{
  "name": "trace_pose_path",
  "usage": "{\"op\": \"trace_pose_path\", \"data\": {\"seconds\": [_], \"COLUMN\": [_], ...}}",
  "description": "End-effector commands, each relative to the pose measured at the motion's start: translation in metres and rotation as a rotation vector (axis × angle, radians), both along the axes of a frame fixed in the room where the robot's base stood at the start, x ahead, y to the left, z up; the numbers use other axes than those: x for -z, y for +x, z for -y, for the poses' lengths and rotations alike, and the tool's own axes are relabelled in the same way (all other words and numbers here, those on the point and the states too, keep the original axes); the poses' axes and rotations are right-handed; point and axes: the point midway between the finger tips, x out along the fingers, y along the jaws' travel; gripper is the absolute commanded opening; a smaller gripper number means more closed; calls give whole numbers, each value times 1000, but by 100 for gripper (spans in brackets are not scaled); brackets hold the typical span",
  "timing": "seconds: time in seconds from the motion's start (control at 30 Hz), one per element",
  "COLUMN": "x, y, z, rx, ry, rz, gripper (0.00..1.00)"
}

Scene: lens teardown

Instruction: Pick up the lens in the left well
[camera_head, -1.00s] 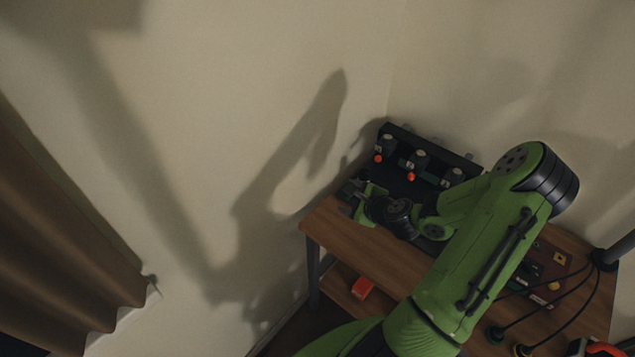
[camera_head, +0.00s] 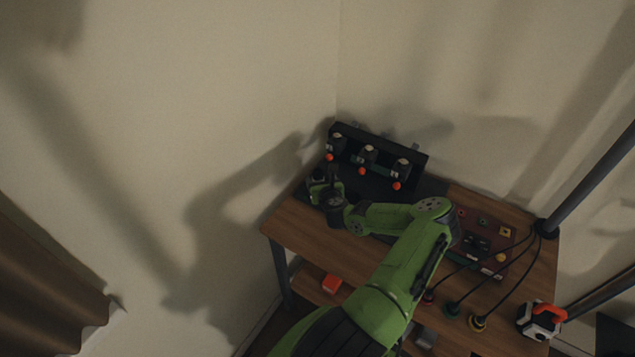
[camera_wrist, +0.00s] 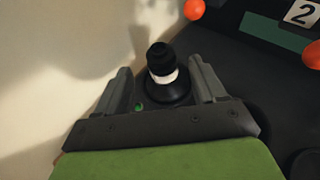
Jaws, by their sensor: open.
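In the wrist view a black, stepped, round piece with a white band (camera_wrist: 163,76) stands on a wider round black foot. I take it for the lens in the left well; the well's rim is not clear. My gripper (camera_wrist: 161,68) is open, with one finger on each side of this piece and gaps visible on both sides. Whether the fingers are level with it in height I cannot tell. In the head view my gripper (camera_head: 324,181) is at the left end of the dark mat, and its own wrist hides part of that spot.
A black rack (camera_head: 385,150) with several small fittings and orange balls (camera_head: 330,157) stands behind the gripper. A "2" label (camera_wrist: 303,14) shows on it. The wooden table (camera_head: 300,236) is bare at front left. Cables and small parts lie at right. A wall stands close at left.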

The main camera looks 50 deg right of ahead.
Motion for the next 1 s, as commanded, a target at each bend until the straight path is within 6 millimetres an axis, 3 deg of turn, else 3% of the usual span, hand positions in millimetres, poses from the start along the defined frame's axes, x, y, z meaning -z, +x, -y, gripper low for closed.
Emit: {"op": "trace_pose_path", "data": {"seconds": [0.27,0.53,0.93,1.0], "x": [19,20,19,19], "y": [31,34,34,34], "z": [28,31,31,31], "rx": [-2,-2,-2,-2], "ry": [-1,-1,-2,-2], "rz": [-1,-1,-2,1], "gripper": [70,70,8,8]}}
